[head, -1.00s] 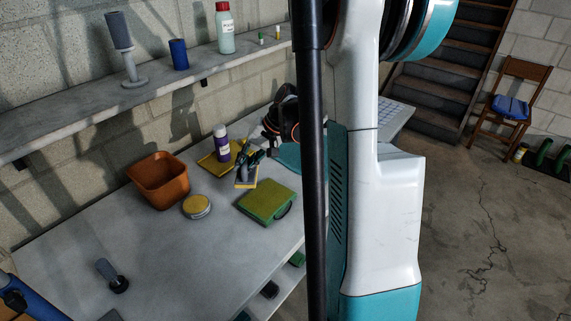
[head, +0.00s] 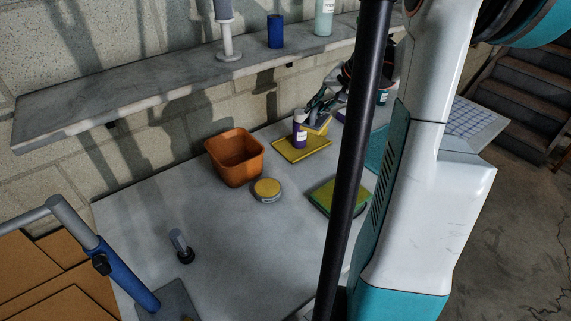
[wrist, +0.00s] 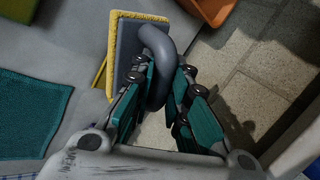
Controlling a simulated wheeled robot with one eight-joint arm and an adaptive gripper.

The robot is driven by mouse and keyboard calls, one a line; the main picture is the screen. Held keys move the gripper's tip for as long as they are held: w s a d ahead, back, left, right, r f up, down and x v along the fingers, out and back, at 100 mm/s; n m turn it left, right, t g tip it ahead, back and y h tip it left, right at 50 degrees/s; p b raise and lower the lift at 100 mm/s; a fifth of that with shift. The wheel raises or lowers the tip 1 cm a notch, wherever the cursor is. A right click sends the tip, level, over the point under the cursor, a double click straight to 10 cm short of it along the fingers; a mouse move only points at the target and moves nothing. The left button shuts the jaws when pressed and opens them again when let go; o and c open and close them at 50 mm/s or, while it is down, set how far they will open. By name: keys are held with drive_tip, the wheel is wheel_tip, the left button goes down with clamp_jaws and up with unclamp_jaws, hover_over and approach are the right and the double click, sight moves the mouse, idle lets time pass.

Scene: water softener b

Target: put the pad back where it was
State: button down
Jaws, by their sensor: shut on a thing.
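The pad is a flat yellow pad with a grey back and a curved grey handle. In the wrist view the pad (wrist: 125,45) stands tilted past my fingertips, and my gripper (wrist: 165,85) is shut on its handle. In the head view the pad (head: 318,125) is small, held by my gripper (head: 318,106) behind and right of a purple bottle. It appears over the back of a flat yellow tray (head: 290,152); I cannot tell whether it touches anything. A sliver of yellow shows behind the pad in the wrist view.
The purple bottle (head: 299,127) stands on the yellow tray, close to the pad. An orange bin (head: 236,170), a round yellow-topped tin (head: 267,190) and a green-yellow block (head: 326,199) are nearby. A teal mat (wrist: 30,115) lies left.

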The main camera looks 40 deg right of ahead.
drive_tip(key=shift+w+d, duration=0.15)
drive_tip(key=shift+d, duration=0.05)
wheel_tip(320, 180, down, 19)
drive_tip(key=b, duration=0.6)
drive_tip(key=shift+f+b, duration=0.2)
drive_tip(key=shift+b, duration=0.15)
drive_tip(key=shift+f, duration=0.15)
drive_tip(key=c, duration=1.6)
unclamp_jaws()
drive_tip(key=shift+o, duration=0.2)
drive_tip(key=shift+r, duration=0.2)
drive_tip(key=p+v, duration=0.4)
drive_tip(key=v, duration=0.8)
